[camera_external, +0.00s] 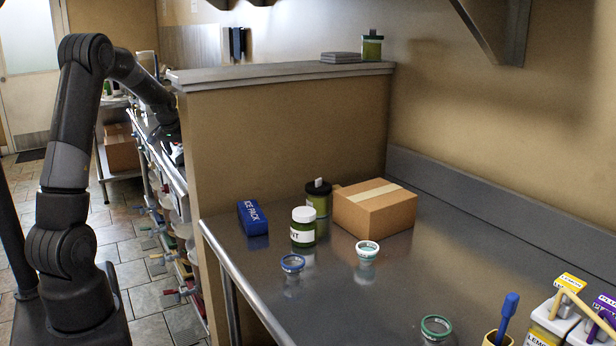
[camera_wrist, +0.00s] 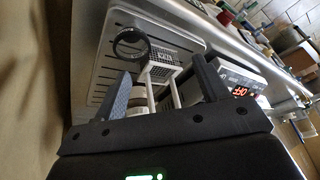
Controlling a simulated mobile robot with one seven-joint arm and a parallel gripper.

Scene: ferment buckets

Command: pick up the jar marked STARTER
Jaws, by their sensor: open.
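I cannot read STARTER on any jar. In the external view a green jar with a white lid (camera_external: 303,228) stands on the steel table, its label showing only "NT". Behind it is a black-lidded jar (camera_external: 318,197) with a pale tab on top, its label not visible. Another dark-lidded green jar (camera_external: 372,47) stands on the partition ledge. In the wrist view my gripper (camera_wrist: 161,88) is open, with nothing held between its fingers. In the external view my arm reaches behind the partition, away from the steel table, and my fingers cannot be made out.
In the wrist view a white mesh stand (camera_wrist: 163,71), a black ring (camera_wrist: 131,43) and a device with a red display (camera_wrist: 240,91) lie beyond my fingers. The tall partition (camera_external: 285,140) separates my arm from the steel table, which holds a carton (camera_external: 375,210) and blue ice pack (camera_external: 252,218).

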